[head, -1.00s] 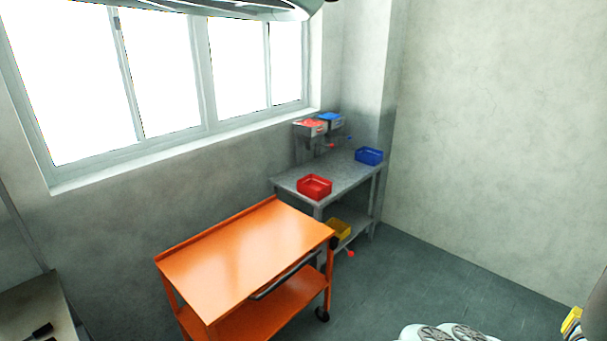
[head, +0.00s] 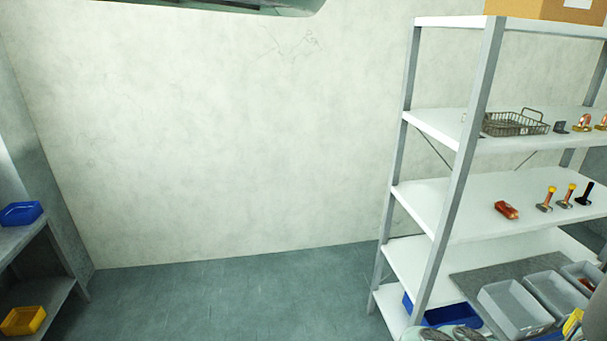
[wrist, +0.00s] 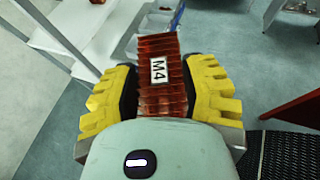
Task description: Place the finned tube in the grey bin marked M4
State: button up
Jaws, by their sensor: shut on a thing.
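My gripper (wrist: 163,82) is shut on the finned tube (wrist: 162,103), a copper-red ribbed piece with a white M4 label, between its yellow fingers in the wrist view. In the head view only a bit of yellow finger (head: 572,321) shows at the lower right edge, and the tube cannot be made out there. Grey bins stand in a row at the lower right of the head view: a front one (head: 516,309), a middle one (head: 556,297) and a rear one (head: 584,276), partly cut off. No mark on them can be read.
A white shelf rack (head: 440,195) at right holds a wire basket (head: 515,124), a red part (head: 506,210) and several small tools. A blue bin (head: 452,314) is low down. Open floor (head: 230,300) lies left of the rack. A bench with a blue bin (head: 21,213) is far left.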

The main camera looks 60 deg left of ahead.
aim_at(503, 305)
jog(key=i+u, duration=0.1)
jog(key=i, duration=0.5)
jog(key=i+l+u, duration=0.1)
jog(key=i, duration=0.5)
jog(key=i+l+u, duration=0.1)
jog(key=i, duration=0.5)
jog(key=i+j+z, duration=0.2)
jog(key=i, duration=0.2)
jog(key=i+z, duration=0.25)
jog(key=i, duration=0.15)
